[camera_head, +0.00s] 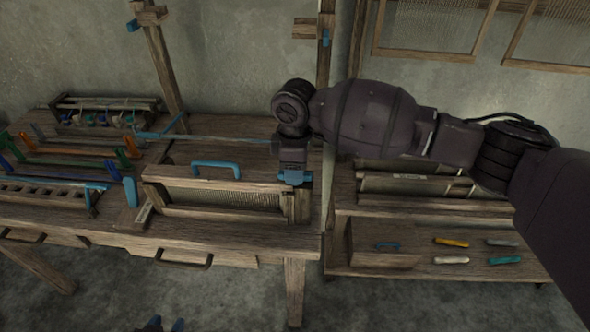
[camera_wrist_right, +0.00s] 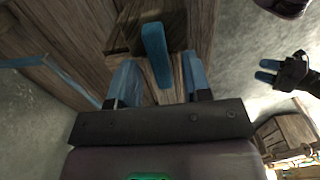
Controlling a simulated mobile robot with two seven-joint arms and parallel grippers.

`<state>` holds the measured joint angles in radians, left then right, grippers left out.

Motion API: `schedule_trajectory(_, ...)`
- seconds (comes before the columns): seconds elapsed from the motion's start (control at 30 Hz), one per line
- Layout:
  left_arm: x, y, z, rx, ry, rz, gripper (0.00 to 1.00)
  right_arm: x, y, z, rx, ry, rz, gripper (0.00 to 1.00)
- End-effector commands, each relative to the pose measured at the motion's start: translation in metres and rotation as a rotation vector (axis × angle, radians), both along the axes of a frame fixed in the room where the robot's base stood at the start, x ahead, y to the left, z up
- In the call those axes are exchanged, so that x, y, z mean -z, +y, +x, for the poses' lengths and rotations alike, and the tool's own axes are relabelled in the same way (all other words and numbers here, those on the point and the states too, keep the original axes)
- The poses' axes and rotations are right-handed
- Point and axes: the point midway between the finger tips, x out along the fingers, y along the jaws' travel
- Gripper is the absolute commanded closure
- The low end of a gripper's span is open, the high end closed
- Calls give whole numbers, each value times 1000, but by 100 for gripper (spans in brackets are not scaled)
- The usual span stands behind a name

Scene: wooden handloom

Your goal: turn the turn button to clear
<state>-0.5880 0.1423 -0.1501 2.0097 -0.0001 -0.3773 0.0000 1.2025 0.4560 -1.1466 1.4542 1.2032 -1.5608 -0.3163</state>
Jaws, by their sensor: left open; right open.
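The turn button is most likely the narrow blue bar (camera_wrist_right: 156,55) at the end of a wooden block (camera_wrist_right: 120,38) in the right wrist view. My right gripper (camera_wrist_right: 160,75) is open, with one blue finger on each side of the bar and a visible gap to each. In the head view my right gripper (camera_head: 295,178) points down at the right end of the wooden reed frame (camera_head: 215,182) and hides the button there. My left gripper (camera_head: 163,325) is open and empty at the bottom edge, low in front of the loom; it also shows in the right wrist view (camera_wrist_right: 268,72).
A blue handle (camera_head: 216,165) stands on the frame's top. Left of it are an upright blue piece (camera_head: 130,192) and several coloured racks. A side shelf (camera_head: 470,272) holds coloured tools. A wooden post rises behind my right gripper. Floor in front is clear.

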Motion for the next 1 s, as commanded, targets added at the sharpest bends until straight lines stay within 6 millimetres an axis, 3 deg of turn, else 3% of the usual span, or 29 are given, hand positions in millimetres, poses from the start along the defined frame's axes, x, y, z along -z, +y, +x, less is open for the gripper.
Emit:
schedule_trajectory(0.4,2,0,-1,0,4,0,57,8,0,0,0,-1,0,55)
schedule_trajectory(0.47,3,1,-2,-1,7,0,57,8,0,0,0,-1,0,61)
schedule_trajectory(0.7,5,1,-6,-3,15,2,57,8,0,0,0,-1,0,98)
schedule_trajectory(1.0,3,2,-6,-3,13,2,57,7,0,-1,-23,-1,0,100)
